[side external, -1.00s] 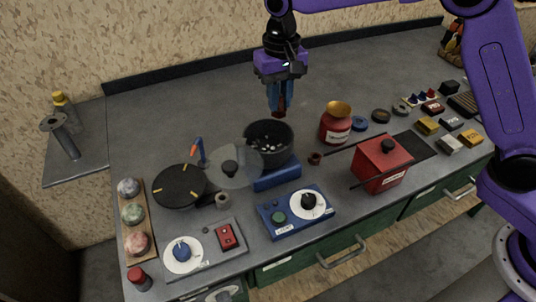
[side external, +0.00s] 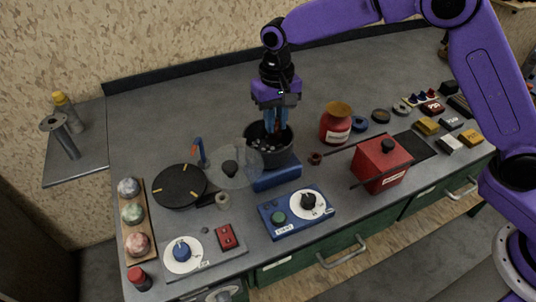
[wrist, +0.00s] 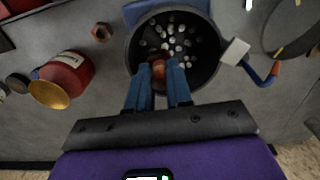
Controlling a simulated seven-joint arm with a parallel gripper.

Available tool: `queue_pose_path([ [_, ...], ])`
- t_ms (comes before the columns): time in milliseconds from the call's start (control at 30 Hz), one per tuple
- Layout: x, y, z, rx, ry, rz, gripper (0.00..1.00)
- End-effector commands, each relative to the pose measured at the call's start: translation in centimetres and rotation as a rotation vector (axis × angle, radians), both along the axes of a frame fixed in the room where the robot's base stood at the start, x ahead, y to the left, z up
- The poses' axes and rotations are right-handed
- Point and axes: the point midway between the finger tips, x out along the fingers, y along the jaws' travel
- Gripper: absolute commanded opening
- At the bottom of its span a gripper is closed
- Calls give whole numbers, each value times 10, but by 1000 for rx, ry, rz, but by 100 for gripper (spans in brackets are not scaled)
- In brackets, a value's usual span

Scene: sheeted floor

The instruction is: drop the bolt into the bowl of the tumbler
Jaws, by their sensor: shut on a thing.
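The tumbler's bowl (side external: 252,152) is a dark round pot on a blue base (side external: 277,175), with several pale stones inside. It also shows in the wrist view (wrist: 208,62), its open mouth facing me. My gripper (side external: 269,134) has its blue fingers pointing down at the bowl's mouth. In the wrist view my gripper (wrist: 163,72) is shut on a small reddish-brown piece, the bolt (wrist: 158,67), which appears over the near part of the bowl's opening. In the side view the bolt is hidden by the fingers and bowl; its exact height against the rim is hard to tell.
A clear round lid (side external: 231,168) stands left of the bowl. A red jar (side external: 335,128) and a red box with long handles (side external: 382,165) are at right. A blue dial box (side external: 296,212) sits in front. The bench behind the bowl is clear.

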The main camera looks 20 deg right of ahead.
Motion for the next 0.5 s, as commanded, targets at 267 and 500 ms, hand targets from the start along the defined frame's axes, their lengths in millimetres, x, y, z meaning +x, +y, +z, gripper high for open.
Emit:
queue_pose_path([
  [267,0,0,0,0,0,0,50],
  [500,0,0,0,0,0,0,50],
])
